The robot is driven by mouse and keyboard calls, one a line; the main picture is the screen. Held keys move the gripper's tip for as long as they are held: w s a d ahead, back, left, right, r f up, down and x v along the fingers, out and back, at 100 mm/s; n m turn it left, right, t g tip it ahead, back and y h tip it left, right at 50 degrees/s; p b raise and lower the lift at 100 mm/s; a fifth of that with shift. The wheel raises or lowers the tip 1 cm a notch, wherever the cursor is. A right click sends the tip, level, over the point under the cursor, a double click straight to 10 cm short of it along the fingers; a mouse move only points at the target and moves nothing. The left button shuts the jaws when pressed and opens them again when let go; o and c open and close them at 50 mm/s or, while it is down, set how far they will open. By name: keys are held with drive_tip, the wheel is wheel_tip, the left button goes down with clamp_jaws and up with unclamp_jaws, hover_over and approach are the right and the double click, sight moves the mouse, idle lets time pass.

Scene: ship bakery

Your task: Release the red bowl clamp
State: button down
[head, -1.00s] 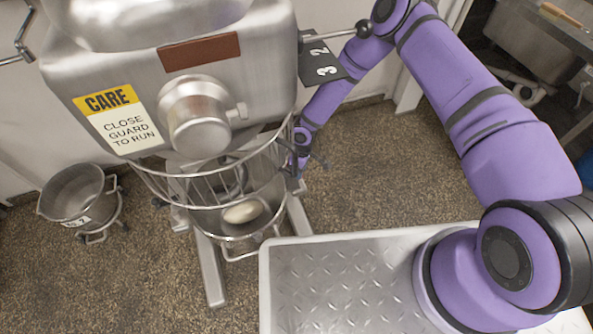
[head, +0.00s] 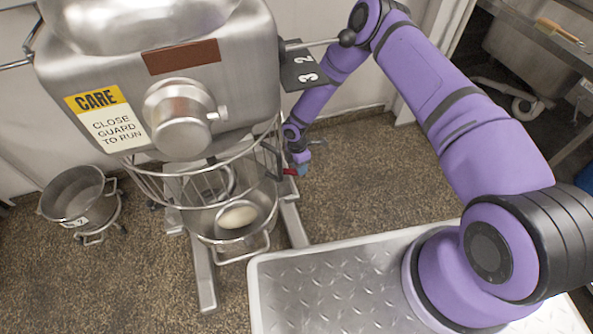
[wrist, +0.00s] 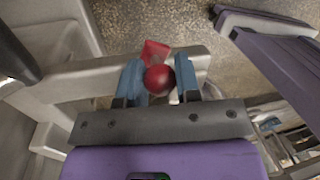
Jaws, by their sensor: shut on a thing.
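The red bowl clamp (wrist: 158,79) shows in the wrist view as a round red knob with a flat red part behind it. My gripper (wrist: 162,84) has its blue fingertips on either side of the knob, shut on it. In the head view my gripper (head: 302,168) is low beside the right side of the mixer, and a small bit of the red clamp (head: 290,171) shows there. The mixer bowl (head: 262,228) sits under the wire guard (head: 150,190) with pale dough (head: 237,216) in it.
The mixer head (head: 245,75) and a lever with a dark number plate (head: 303,70) stand close to my arm. The floor right of the mixer is clear.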

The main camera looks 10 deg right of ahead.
drive_tip(key=shift+w+d+n, duration=0.1)
drive_tip(key=shift+w+n, duration=0.65)
drive_tip(key=shift+n, duration=0.55)
drive_tip(key=c, duration=0.8)
unclamp_jaws()
drive_tip(key=r, duration=0.3)
drive_tip(key=w+r, duration=0.1)
drive_tip(key=r, duration=0.3)
drive_tip(key=a+r, duration=0.1)
drive_tip(key=r, duration=0.2)
drive_tip(key=shift+w+r, duration=0.3)
drive_tip(key=shift+w, duration=0.1)
